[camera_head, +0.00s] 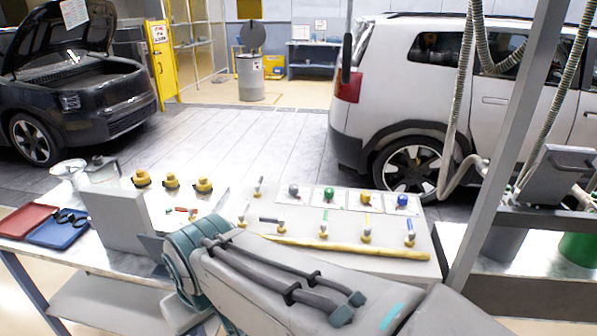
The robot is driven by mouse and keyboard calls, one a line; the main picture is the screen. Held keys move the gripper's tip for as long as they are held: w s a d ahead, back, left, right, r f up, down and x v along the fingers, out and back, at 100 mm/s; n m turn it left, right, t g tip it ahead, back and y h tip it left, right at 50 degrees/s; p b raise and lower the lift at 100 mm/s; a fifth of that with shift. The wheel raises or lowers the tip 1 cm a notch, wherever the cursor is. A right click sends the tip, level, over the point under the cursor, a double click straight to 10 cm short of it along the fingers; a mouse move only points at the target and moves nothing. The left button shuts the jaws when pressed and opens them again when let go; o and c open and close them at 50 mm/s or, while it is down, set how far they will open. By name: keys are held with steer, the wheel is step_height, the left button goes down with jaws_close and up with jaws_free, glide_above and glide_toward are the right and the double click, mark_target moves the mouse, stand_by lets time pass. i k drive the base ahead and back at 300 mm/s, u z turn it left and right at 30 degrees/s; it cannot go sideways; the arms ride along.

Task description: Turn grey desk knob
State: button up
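The grey knob (293,190) stands on the white panel of the desk (432,246), at the left end of a row. To its right in that row are a green knob (329,193), a yellow knob (365,198) and a blue knob (402,200). The grey knob is in plain view with nothing touching it; its turned angle is too small to read. My arm crosses the front of the desk, below and left of the knob. My gripper does not show.
Several yellow valves (171,181) sit at the desk's left, and small levers stand before the knobs. A yellow hose (345,247) lies along the front. Red (27,218) and blue (58,229) trays lie far left. A grey post (510,130) rises at right.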

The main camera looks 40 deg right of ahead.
mark_target(293, 189)
steer(key=z, duration=1.05)
steer(key=i, duration=0.85)
steer(key=z, duration=0.75)
